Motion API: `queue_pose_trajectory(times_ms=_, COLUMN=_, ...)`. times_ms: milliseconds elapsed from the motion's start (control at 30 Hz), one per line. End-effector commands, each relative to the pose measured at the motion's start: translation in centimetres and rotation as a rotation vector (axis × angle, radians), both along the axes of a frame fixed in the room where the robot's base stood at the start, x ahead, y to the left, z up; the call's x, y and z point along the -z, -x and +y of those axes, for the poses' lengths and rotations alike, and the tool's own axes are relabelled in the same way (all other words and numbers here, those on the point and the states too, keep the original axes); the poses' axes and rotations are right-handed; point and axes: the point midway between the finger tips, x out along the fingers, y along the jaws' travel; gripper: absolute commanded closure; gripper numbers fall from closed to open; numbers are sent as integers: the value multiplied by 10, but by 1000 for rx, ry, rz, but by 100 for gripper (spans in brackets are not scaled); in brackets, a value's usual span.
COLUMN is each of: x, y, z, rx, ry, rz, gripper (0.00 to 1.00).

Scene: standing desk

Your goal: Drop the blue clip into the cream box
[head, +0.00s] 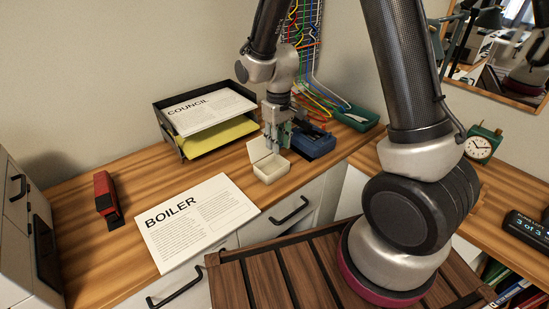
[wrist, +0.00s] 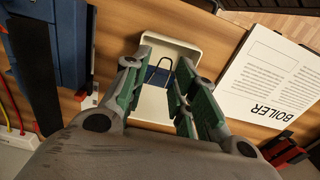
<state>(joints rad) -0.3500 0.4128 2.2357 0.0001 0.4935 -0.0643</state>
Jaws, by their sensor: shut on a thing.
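The cream box (head: 271,168) stands on the desk with its lid (head: 260,148) raised. My gripper (head: 277,145) points down just above the box. In the wrist view, the blue clip (wrist: 160,77), with a dark wire loop, shows between the green fingers of my gripper (wrist: 165,62). The gripper is shut on it. The clip appears over the open cream box (wrist: 155,103) in that view; its exact height above the box floor is hard to tell. In the head view the fingers hide the clip.
A blue hole punch (head: 316,143) stands close to the right of the box. The BOILER sheet (head: 195,225) lies at front left, with a red stapler (head: 107,197) beyond it. A black paper tray (head: 180,145) stands behind left. A green tray (head: 357,118) is at back right.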

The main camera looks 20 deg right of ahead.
Motion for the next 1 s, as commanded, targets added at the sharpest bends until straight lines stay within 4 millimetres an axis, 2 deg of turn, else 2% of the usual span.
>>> queue_pose_trajectory(times_ms=167, x=12, y=0, z=0, rx=22, ry=1, rz=2, gripper=82)
queue_pose_trajectory(times_ms=533, x=53, y=0, z=0, rx=22, ry=1, rz=2, gripper=82)
queue_pose_trajectory(times_ms=933, x=60, y=0, z=0, rx=21, ry=0, rz=-1, gripper=82)
queue_pose_trajectory(times_ms=967, x=60, y=0, z=0, rx=21, ry=0, rz=-1, gripper=69)
queue_pose_trajectory(times_ms=1000, x=60, y=0, z=0, rx=21, ry=0, rz=-1, gripper=62)
